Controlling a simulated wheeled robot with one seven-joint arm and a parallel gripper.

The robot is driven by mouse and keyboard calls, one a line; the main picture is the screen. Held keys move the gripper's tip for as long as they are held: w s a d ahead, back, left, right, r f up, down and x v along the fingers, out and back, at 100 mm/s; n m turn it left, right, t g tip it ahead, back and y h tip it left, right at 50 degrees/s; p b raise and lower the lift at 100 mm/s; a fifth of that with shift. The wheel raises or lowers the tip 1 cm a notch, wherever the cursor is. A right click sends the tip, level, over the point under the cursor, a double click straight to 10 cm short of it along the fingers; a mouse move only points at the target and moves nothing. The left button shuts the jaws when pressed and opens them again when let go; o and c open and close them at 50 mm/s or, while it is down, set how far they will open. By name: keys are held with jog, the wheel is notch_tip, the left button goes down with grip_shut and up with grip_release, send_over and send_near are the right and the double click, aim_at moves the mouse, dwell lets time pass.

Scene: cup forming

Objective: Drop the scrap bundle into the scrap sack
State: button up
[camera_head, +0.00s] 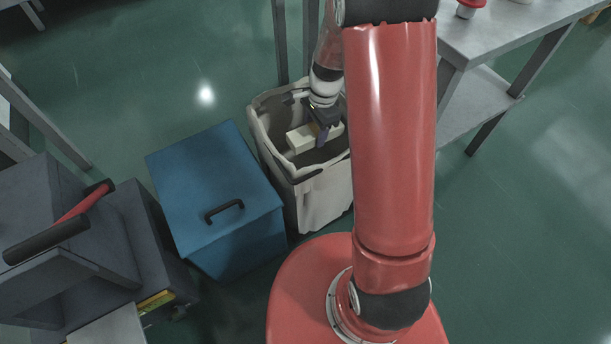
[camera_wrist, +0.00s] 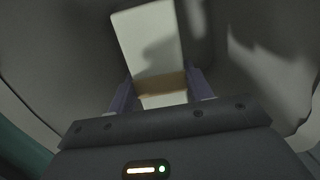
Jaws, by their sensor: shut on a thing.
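The scrap sack (camera_head: 323,203) is an open off-white bag standing on the floor, left of my red arm in the head view. The scrap bundle (camera_head: 299,139) is a pale block with a tan band, inside the sack's mouth. My gripper (camera_head: 322,138) reaches down into the sack and is shut on the bundle. In the wrist view the bundle (camera_wrist: 148,40) sticks out beyond the two purple fingers of my gripper (camera_wrist: 160,92), with the tan band between them. The sack's inner walls (camera_wrist: 265,60) surround it. The sack's bottom is mostly hidden.
A blue lidded box (camera_head: 215,190) with a black handle stands close left of the sack. A grey machine (camera_head: 65,240) with a red and black lever is at the lower left. A grey table (camera_head: 500,30) stands at the upper right. Green floor is clear at the right.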

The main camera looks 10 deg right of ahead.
notch_tip(320, 180, down, 5)
jog(key=b, duration=0.3)
jog(key=shift+r, duration=0.1)
jog(key=o, duration=1.2)
jog(key=shift+o, duration=0.2)
jog(key=r, duration=0.2)
jog(key=r+p, duration=0.1)
jog(key=r, duration=0.2)
jog(key=d+r, duration=0.1)
jog(key=r, duration=0.1)
jog(key=shift+w+r, duration=0.2)
jog(key=shift+r, duration=0.2)
